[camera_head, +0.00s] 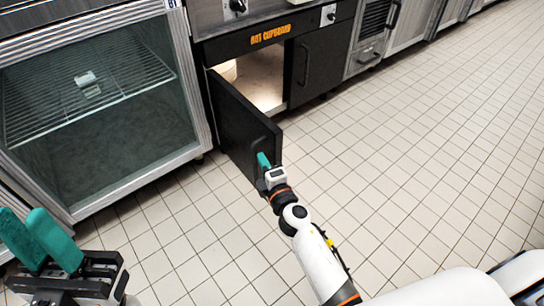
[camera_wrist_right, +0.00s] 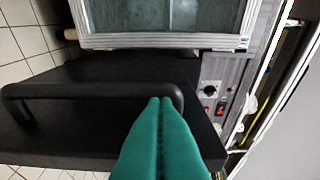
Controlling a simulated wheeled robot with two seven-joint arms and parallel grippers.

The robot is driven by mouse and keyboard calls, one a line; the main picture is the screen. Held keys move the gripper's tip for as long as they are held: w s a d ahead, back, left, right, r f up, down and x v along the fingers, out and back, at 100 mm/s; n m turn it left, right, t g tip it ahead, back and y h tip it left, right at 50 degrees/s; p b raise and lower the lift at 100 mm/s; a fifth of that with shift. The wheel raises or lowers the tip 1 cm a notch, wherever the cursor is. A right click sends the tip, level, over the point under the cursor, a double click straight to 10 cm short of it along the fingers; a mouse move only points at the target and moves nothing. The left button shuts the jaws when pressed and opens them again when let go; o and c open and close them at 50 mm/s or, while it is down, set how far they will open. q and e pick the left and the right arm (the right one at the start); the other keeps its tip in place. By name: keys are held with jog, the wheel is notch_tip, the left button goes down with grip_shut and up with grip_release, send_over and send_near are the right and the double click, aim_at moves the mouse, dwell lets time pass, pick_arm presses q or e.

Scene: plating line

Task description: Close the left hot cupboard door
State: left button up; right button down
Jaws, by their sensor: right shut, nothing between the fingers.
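The black left hot cupboard door (camera_head: 235,120) stands swung out from the cupboard, leaving its left bay open. In the right wrist view, the door's dark face (camera_wrist_right: 80,140) carries a black bar handle (camera_wrist_right: 90,89). My right gripper (camera_head: 263,160) is at the door's free edge, its green fingers pressed together and empty. In the wrist view, the fingertips (camera_wrist_right: 160,101) overlap one end of the handle; I cannot tell whether they touch. My left gripper (camera_head: 26,212) is low at the left, away from the door; its finger gap is unclear.
A glass-fronted cabinet (camera_head: 195,100) with a wire shelf stands left of the open door. The closed right cupboard door (camera_head: 318,62) is beyond the lit opening (camera_head: 262,80). The tiled floor (camera_head: 420,150) to the right is clear.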

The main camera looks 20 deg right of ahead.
aim_at(273, 158)
jog(key=shift+w+d, duration=0.2)
jog(key=shift+d, duration=0.5)
jog(key=shift+w+d, duration=0.15)
jog(key=shift+d, duration=0.55)
jog(key=shift+d, duration=0.15)
